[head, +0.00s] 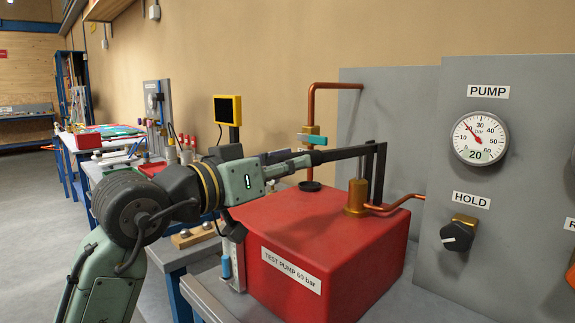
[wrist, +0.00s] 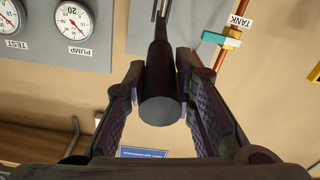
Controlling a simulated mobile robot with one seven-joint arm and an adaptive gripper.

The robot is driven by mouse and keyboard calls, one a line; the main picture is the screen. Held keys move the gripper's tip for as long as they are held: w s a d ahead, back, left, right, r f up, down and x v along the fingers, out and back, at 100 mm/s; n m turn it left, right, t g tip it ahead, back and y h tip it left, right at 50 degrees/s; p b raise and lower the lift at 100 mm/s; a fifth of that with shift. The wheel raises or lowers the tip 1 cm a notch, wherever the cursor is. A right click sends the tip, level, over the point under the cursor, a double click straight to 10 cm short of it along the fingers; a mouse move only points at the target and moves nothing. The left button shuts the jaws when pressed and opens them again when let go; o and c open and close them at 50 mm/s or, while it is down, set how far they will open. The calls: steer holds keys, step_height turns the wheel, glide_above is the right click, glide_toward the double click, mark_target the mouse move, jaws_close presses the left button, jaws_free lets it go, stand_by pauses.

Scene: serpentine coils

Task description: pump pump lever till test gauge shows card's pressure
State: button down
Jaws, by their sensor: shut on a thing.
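The pump lever (head: 345,153) is a dark bar, nearly level, running to an upright bracket on the red test pump (head: 320,245). My gripper (head: 305,162) is shut on its free end; in the wrist view the lever's round grey end (wrist: 160,110) sits between both fingers. The pump gauge (head: 480,138) shows a large 20, its needle pointing upper left; it also shows in the wrist view (wrist: 75,20). The test gauge (wrist: 10,18) is cut off at the wrist view's edge, its reading unclear. I cannot make out a card with a pressure.
The HOLD knob (head: 457,236) sits below the pump gauge on the grey panel (head: 425,255). A copper pipe (head: 311,105) with a teal-handled valve (head: 312,139) rises behind the pump. A yellow-framed display (head: 228,109) stands behind my arm. Floor is clear at left.

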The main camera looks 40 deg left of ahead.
steer(key=shift+f+t+b, duration=0.4)
steer(key=shift+f+b, duration=0.8)
steer(key=shift+b, duration=0.05)
steer(key=c, duration=1.3)
jaws_free()
steer(key=shift+c, duration=0.2)
steer(key=shift+s, duration=0.1)
steer(key=s+f, duration=0.1)
steer(key=s, duration=1)
steer(key=shift+s+a, duration=0.4)
